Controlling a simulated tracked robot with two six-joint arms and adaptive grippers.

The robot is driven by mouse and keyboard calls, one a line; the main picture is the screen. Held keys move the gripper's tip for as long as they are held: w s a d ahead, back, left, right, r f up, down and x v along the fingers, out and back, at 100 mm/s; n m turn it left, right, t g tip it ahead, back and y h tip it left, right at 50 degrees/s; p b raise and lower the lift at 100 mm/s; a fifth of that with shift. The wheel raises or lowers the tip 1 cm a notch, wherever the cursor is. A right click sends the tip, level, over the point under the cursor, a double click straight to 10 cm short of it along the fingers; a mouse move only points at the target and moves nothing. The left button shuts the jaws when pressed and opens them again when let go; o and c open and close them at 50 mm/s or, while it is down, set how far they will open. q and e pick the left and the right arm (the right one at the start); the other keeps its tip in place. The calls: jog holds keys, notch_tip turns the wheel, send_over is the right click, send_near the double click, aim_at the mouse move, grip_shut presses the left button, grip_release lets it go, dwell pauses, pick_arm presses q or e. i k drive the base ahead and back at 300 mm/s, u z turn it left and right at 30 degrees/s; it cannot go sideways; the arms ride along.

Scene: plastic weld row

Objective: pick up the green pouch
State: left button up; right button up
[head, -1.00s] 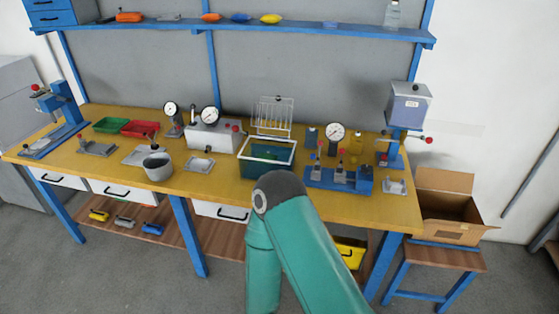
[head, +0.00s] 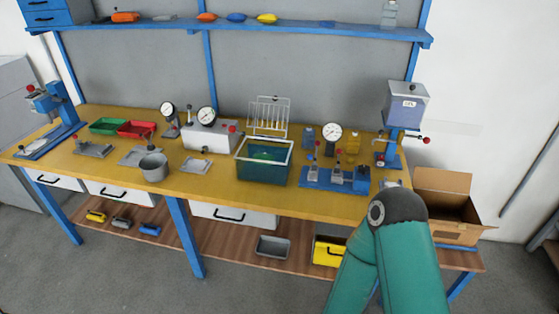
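I cannot make out a green pouch in the head view. On the top shelf lie an orange pouch-like item (head: 206,16), a blue one (head: 236,17) and a yellow one (head: 267,18). A green tray (head: 108,126) stands on the bench at the left, and a dark green tank (head: 262,169) stands near the middle. One of my teal arms shows at the lower right, its bent joint in front of the bench's right end. Neither gripper is in view.
The yellow bench top (head: 225,186) carries gauges, presses, a grey pot (head: 153,167) and a blue fixture (head: 335,178). An open cardboard box (head: 450,229) stands at the right. A grey bin (head: 273,246) and a yellow bin (head: 328,252) are on the lower shelf.

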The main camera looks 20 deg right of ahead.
aim_at(264, 156)
jog(key=z, duration=0.1)
jog(key=i, duration=1)
jog(key=u, duration=0.1)
